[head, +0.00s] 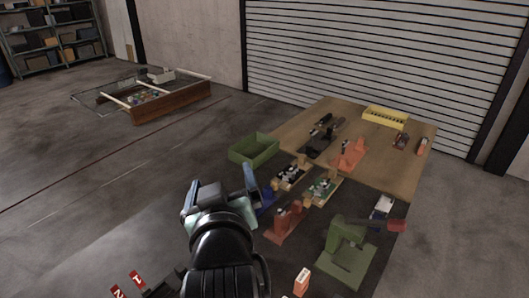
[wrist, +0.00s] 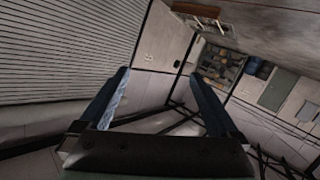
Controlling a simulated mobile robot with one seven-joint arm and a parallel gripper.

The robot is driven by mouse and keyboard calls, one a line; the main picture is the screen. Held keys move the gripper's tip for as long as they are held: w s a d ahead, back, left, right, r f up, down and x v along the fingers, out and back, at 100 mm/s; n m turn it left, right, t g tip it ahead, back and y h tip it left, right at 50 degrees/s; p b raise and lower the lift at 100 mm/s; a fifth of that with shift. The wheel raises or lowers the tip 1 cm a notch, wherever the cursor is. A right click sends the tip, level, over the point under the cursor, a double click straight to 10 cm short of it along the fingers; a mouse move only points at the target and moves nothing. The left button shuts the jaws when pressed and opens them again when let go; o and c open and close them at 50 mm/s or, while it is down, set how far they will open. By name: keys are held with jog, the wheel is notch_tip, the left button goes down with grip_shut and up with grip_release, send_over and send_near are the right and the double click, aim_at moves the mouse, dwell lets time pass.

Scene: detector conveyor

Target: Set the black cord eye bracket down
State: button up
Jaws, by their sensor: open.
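My gripper (head: 222,190) is raised in front of the work table's near left side in the head view. In the wrist view its two blue-lined fingers (wrist: 162,75) stand wide apart with nothing between them. No black cord eye bracket shows in the gripper. A dark fixture (head: 318,145) sits on the far left part of the table, with small black parts on and beside it. I cannot tell whether one of these is the cord eye bracket. My arm and gripper hide part of the table's near left area.
The table (head: 385,165) also carries a green bin (head: 254,149), an orange fixture (head: 347,156), a red fixture (head: 285,222), a green press (head: 345,248) and a yellow rack (head: 385,117). A low wooden-sided frame (head: 172,102) stands on the floor at left. The floor between is clear.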

jog(key=s+d+r+m+t+h, duration=0.1)
jog(key=s+r+t, duration=0.3)
jog(key=r, duration=0.6)
jog(key=s+d+r+m+t, duration=0.2)
jog(key=s+d+r+t, duration=0.1)
jog(key=r, duration=0.8)
jog(key=s+d+r+m+t+h, duration=0.1)
jog(key=s+r+t, duration=0.4)
jog(key=r, duration=0.6)
jog(key=shift+s+d+r+m+h, duration=0.3)
jog(key=shift+s+d+m, duration=0.2)
jog(key=shift+s+d, duration=0.45)
